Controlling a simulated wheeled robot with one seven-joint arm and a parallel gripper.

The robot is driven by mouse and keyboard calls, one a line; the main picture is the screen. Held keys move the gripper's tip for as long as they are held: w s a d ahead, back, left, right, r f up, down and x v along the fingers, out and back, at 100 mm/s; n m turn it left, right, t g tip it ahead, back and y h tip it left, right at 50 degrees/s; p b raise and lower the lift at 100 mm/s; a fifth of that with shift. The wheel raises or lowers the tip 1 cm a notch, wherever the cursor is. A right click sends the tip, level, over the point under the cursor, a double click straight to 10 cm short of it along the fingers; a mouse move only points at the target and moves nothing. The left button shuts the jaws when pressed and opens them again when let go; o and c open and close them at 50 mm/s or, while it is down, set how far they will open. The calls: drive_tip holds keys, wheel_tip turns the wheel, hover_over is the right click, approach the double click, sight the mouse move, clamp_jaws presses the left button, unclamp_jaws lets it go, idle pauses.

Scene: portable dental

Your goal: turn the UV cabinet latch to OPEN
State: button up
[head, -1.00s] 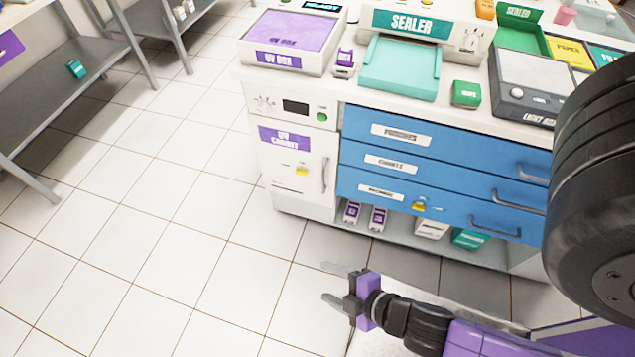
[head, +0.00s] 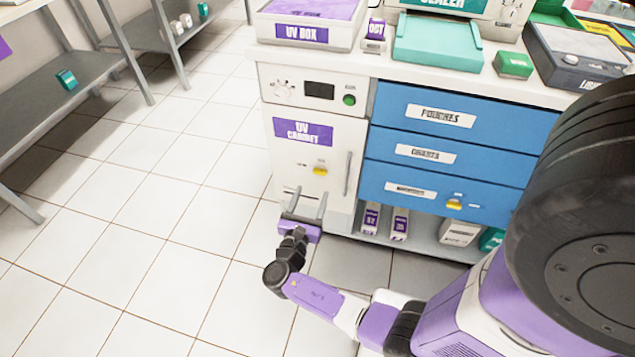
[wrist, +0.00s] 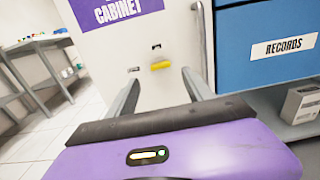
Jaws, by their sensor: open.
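The UV cabinet (head: 287,165) is a white door with a purple label, below a control panel, at the left end of the counter. Its yellow latch (head: 320,170) sits on the door, near the vertical handle (head: 347,173). In the wrist view the latch (wrist: 161,65) lies roughly level, beyond and between my fingertips. My gripper (head: 306,204) is open and empty, in front of the door's lower part and lower than the latch in the head view. In the wrist view its two fingers (wrist: 160,85) point toward the door. The small marks by the latch are too small to read.
Blue drawers (head: 455,155) stand right of the cabinet, the lowest with its own yellow latch (head: 454,204). Boxes sit on the open shelf (head: 420,238) below. Grey shelving (head: 85,72) stands at the left. The tiled floor (head: 150,230) between is clear.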

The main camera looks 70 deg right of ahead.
sight(319, 174)
drive_tip(key=d, duration=0.2)
drive_tip(key=d+b, duration=0.1)
drive_tip(key=d, duration=0.4)
drive_tip(key=shift+w+d, duration=0.15)
drive_tip(key=shift+w, duration=0.1)
clamp_jaws()
